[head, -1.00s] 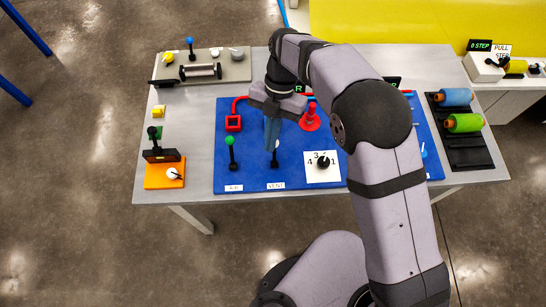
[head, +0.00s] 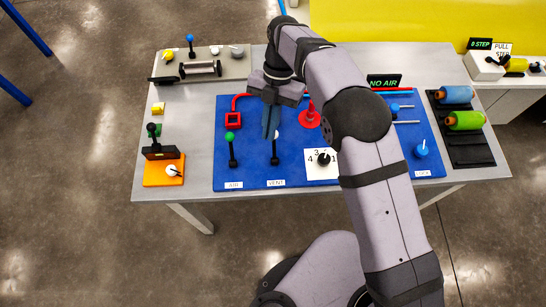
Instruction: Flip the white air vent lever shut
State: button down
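The white vent lever stands on the blue panel above the VENT label (head: 276,183). Its dark stem (head: 275,151) rises from a black base, and its white knob is mostly hidden behind the gripper fingers. My gripper (head: 270,136) points down with its blue fingertips at the knob, on its left side in the picture. The fingers look close together, but I cannot tell whether they are open, shut or touching the knob.
The green-knobbed AIR lever (head: 230,137) stands close on the left. A NO AIR sign (head: 384,82) is at the back. My arm covers part of the panel's right side.

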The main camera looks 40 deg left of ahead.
jog(key=shift+w+a+f+t, duration=0.2)
jog(key=shift+w+t, duration=0.1)
jog(key=shift+w, duration=0.25)
jog(key=shift+w+a+r+b, duration=0.2)
jog(key=shift+r+b, duration=0.1)
jog(key=shift+r, duration=0.15)
jog(key=d+v, duration=0.1)
jog(key=v, duration=0.5)
jog(key=shift+s+a+r+b, duration=0.2)
jog(key=shift+s+r+b, duration=0.1)
jog(key=shift+b, duration=0.15)
jog(key=shift+s, duration=0.1)
